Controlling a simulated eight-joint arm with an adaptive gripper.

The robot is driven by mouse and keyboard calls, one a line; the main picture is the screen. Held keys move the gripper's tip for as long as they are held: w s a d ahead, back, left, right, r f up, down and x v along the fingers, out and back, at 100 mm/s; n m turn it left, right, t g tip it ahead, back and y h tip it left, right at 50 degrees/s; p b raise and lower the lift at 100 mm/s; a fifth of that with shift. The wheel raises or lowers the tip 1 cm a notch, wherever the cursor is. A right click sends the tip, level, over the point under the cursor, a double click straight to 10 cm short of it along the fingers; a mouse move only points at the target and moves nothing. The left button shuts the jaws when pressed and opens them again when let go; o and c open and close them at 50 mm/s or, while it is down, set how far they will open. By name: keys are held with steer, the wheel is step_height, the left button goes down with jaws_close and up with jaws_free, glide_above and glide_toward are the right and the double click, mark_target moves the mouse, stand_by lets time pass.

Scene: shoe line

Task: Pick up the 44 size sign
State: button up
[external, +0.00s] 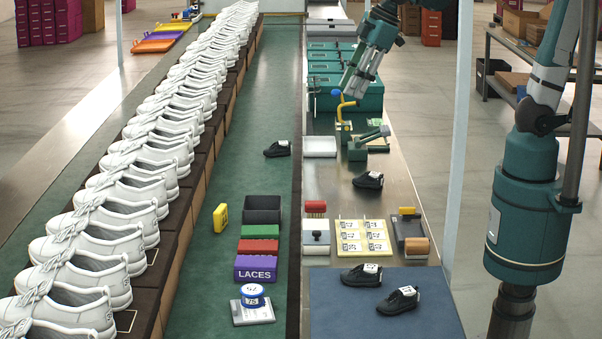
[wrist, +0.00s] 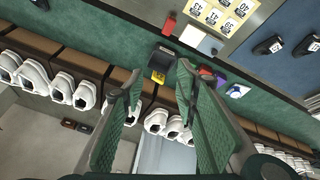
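A small yellow block (external: 220,217) stands upright on the green bench surface, left of a black bin, in the external view. In the wrist view it is a yellow block (wrist: 157,77) with dark marks, seen between the fingertips but far beyond them. It looks like a size sign; its number is too small to read. A board of yellow size cards (external: 362,237) lies on the right-hand bench; it also shows in the wrist view (wrist: 228,13). My gripper (external: 350,88) is high at the back of the right bench. In the wrist view my gripper (wrist: 156,72) is open and empty.
The black bin (external: 262,209), green, red and purple LACES boxes (external: 256,268) stand right of the yellow block. A long row of white shoes (external: 113,215) runs along its left. Black shoes (external: 399,300) lie on the right. Green surface behind is mostly clear.

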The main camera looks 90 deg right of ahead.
steer(key=w+a+f+n+g, duration=0.1)
steer(key=w+a+f+n, duration=0.1)
steer(key=w, duration=0.8)
steer(key=n+g, duration=0.4)
steer(key=n, duration=0.4)
glide_above(220, 208)
steer(key=f, duration=2.6)
steer(key=shift+s+d+p, duration=0.1)
steer(key=shift+s+p, duration=0.15)
steer(key=shift+p, duration=0.05)
steer(key=shift+w+f+n, duration=0.25)
steer(key=shift+f+n, duration=0.05)
steer(key=shift+f, duration=0.45)
steer(key=shift+f, duration=1.25)
